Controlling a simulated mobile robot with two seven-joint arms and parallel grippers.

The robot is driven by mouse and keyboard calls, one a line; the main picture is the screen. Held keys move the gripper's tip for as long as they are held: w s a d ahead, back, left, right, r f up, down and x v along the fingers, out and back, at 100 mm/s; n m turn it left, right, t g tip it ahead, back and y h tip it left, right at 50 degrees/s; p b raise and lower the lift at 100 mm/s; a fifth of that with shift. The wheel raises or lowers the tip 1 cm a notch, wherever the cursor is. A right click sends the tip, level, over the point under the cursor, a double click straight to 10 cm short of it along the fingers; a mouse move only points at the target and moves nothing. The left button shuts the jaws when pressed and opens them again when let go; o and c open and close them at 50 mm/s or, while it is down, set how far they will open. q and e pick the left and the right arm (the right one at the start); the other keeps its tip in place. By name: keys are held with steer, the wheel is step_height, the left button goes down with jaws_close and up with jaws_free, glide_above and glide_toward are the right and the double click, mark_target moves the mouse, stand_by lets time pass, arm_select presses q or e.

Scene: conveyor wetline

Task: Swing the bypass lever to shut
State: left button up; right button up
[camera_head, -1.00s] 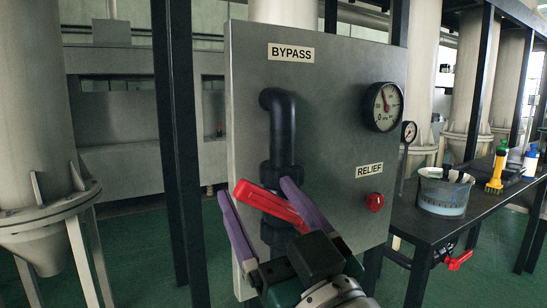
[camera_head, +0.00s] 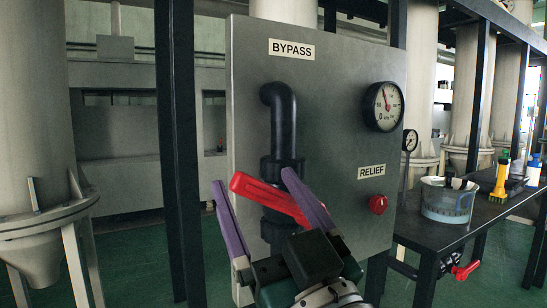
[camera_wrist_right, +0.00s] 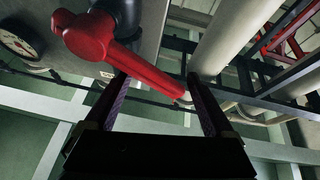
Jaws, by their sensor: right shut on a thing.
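The red bypass lever (camera_head: 262,194) sits on the dark valve and pipe (camera_head: 283,125) below the BYPASS label. It slants from upper left to lower right across the panel. My right gripper (camera_head: 252,178) has a purple finger on each side of the lever and is shut on it. In the right wrist view the lever (camera_wrist_right: 135,68) runs between the two fingers (camera_wrist_right: 157,77), with its thick hub by the dark pipe at upper left. The lower valve body is partly hidden behind lever and gripper. My left gripper is in neither view.
The grey panel (camera_head: 335,120) carries a gauge (camera_head: 384,106) and a red RELIEF knob (camera_head: 378,204) right of the lever. A dark post (camera_head: 180,150) stands left of the panel.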

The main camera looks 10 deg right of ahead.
steer(key=shift+g, duration=0.8)
steer(key=f, duration=0.5)
steer(key=shift+s+a+f, duration=0.1)
steer(key=shift+a, duration=0.3)
steer(key=o, duration=0.8)
steer(key=shift+s+a, duration=0.1)
steer(key=shift+c, duration=1.4)
arm_select(q)
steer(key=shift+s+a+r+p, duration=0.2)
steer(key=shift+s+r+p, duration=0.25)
steer(key=shift+p, duration=0.3)
arm_select(e)
steer(key=v, duration=0.6)
steer(key=shift+s+d, duration=0.2)
steer(key=shift+s, duration=0.15)
